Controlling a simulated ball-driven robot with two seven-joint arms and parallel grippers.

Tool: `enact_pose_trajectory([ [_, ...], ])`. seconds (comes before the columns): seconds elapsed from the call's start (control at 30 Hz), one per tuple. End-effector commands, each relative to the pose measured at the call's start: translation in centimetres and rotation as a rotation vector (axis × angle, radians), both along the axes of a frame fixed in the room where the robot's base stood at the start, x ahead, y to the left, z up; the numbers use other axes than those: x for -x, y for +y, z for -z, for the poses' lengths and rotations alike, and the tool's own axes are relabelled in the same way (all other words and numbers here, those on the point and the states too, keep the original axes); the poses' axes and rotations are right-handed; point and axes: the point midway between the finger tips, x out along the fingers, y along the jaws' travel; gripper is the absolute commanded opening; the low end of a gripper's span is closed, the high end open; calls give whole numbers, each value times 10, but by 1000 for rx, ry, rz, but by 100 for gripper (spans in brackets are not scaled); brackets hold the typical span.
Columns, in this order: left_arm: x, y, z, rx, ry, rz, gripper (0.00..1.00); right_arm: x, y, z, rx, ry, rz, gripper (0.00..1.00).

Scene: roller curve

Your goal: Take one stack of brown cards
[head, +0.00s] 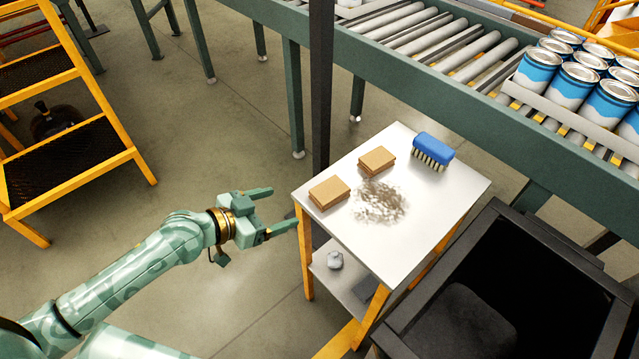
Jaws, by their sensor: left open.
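Two small stacks of brown cards lie on a white-topped table (425,218). The nearer brown stack (329,192) is by the table's left edge. The farther brown stack (377,160) is a little up and to the right. My left gripper (284,208) is open and empty, just left of the table's left corner, with its fingers pointing right toward the nearer stack. It is apart from both stacks. My right gripper is not in view.
A blue brush (432,151) and a dark dirt smudge (379,202) are on the tabletop. A dark post (321,80) stands behind the table. A roller conveyor (440,40) with cans (571,84) runs behind. A dark bin (528,262) stands at right, yellow steps (70,150) at left.

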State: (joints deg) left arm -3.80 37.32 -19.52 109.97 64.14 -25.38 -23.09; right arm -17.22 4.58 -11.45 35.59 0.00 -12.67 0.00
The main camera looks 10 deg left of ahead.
Motion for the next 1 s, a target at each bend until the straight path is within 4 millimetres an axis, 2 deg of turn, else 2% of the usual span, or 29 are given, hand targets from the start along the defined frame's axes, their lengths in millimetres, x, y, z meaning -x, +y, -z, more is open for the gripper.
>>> enact_pose_trajectory([
  [0.07,-9,-9,0,9,-8,6,78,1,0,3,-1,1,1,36],
  [0.4,-66,-54,33,10,-3,4,78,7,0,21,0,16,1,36],
  [0.67,-84,-68,41,9,-4,3,78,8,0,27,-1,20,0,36],
  [0.9,-113,-90,54,7,-3,4,78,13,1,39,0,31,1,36],
  [1.0,-117,-93,56,7,-4,4,78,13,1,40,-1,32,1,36],
])
